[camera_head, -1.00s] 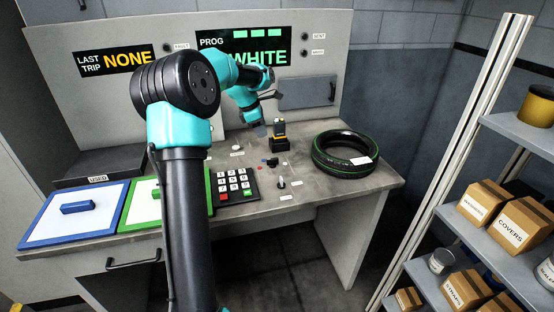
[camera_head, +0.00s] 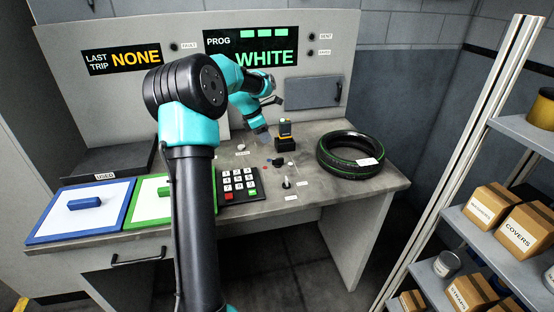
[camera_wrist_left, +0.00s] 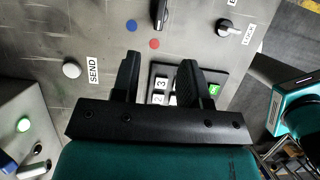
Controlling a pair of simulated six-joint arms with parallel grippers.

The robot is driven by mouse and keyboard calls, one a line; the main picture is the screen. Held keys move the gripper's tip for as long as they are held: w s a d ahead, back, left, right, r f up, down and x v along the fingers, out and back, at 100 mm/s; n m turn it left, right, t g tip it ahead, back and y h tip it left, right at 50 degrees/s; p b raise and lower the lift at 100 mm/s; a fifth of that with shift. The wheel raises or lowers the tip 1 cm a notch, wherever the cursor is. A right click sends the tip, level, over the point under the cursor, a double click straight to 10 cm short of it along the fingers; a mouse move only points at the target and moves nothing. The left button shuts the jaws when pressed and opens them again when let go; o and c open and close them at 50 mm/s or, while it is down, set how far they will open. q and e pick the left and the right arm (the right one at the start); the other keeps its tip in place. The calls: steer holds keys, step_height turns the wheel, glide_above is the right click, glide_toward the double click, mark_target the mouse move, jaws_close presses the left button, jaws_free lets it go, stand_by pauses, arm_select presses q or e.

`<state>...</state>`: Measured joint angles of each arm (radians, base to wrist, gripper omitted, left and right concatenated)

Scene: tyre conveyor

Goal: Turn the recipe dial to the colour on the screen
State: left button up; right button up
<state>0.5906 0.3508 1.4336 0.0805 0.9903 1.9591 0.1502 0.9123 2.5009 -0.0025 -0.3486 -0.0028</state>
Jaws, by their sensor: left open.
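The screen (camera_head: 262,48) reads PROG WHITE in green and white. The recipe dial (camera_head: 279,161) is a small black knob on the grey bench, with coloured dots beside it. In the left wrist view the dial (camera_wrist_left: 161,13) is at the top edge, partly cut off, with a blue dot (camera_wrist_left: 131,26) and a red dot (camera_wrist_left: 155,43) below it. Where it points is unclear. My left gripper (camera_head: 264,136) is above the bench, behind the dial in the head view. My right gripper is not in view.
A keypad (camera_head: 238,184) is left of a second knob (camera_head: 287,183). A tyre (camera_head: 350,155) lies at the right. A white button (camera_wrist_left: 72,69) is labelled SEND. Blue (camera_head: 78,211) and green-edged (camera_head: 145,202) panels are left.

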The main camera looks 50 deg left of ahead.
mark_target(278, 162)
arm_select(q)
steer(key=x, duration=1.2)
steer(key=shift+f, duration=0.35)
jaws_close()
